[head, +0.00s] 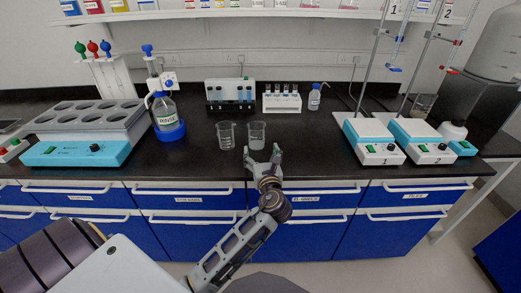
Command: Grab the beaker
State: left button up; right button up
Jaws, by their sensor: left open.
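Two clear glass beakers stand upright on the black bench top near its front middle. The left beaker (226,135) looks empty. The right beaker (257,135) has a cloudier, whitish look. My left gripper (262,155) is open, just in front of the right beaker, with its fingers pointing toward the beaker's base. I cannot tell whether the fingertips touch the glass. My right gripper is not in view.
Tube racks (282,102) are behind the beakers. Two stirrers (373,140) with burette stands are at right. Bench space between beakers and stirrers is clear.

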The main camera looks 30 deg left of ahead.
aim_at(226, 136)
jog(key=u, duration=1.35)
